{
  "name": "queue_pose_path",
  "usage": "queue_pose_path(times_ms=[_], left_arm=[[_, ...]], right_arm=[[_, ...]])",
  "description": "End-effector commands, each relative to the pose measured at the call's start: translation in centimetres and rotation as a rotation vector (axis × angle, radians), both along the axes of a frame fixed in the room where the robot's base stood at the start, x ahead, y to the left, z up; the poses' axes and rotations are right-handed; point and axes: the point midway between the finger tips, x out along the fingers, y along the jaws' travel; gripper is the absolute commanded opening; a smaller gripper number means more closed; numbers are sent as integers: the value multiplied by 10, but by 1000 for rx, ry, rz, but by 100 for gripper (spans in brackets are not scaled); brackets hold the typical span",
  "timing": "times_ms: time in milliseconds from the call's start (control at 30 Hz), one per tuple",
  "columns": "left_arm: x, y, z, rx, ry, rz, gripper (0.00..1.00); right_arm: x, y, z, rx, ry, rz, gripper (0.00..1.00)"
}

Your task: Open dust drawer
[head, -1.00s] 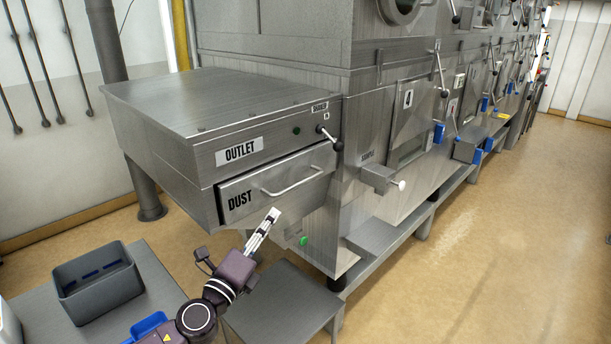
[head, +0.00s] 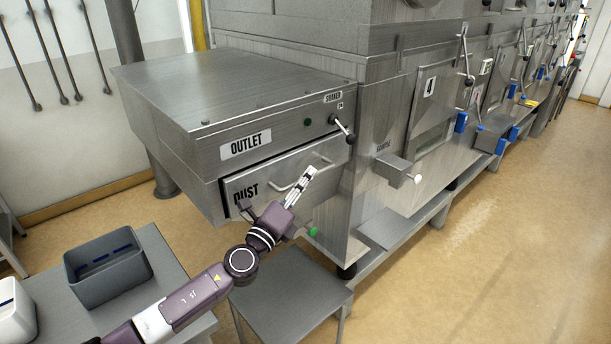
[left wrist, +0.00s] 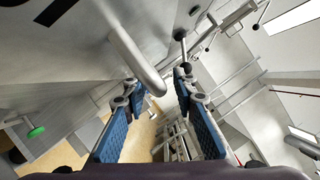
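The dust drawer (head: 262,186) is the lower front panel labelled DUST, below the OUTLET panel (head: 265,138). It looks shut. Its metal bar handle (head: 284,187) is partly hidden behind my left gripper (head: 311,174) in the head view. In the left wrist view the handle (left wrist: 137,60) is a thick grey bar running down towards the space between the fingertips of my left gripper (left wrist: 157,82). The blue-padded fingers are apart and open. I cannot tell whether either finger touches the bar. My right gripper is in neither view.
A black-knobbed lever (head: 343,128) sticks out at the right of the panel above the drawer. A grey step (head: 290,298) stands below the drawer. A grey bin (head: 108,270) sits on a table at left. Open floor lies at right.

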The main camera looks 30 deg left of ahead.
Motion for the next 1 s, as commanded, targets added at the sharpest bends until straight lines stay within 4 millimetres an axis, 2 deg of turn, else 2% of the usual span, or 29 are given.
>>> queue_pose_path(times_ms=[133, 367, 600, 1000], left_arm=[[6, 0, 1, 1, 1, -1, 26], [6, 0, 1, 1, 1, -1, 26], [6, 0, 1, 0, 0, 0, 0], [6, 0, 0, 0, 1, 1, 0]], right_arm=[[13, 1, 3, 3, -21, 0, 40], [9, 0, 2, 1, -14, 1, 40], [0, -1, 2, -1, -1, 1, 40], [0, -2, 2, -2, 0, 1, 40]])
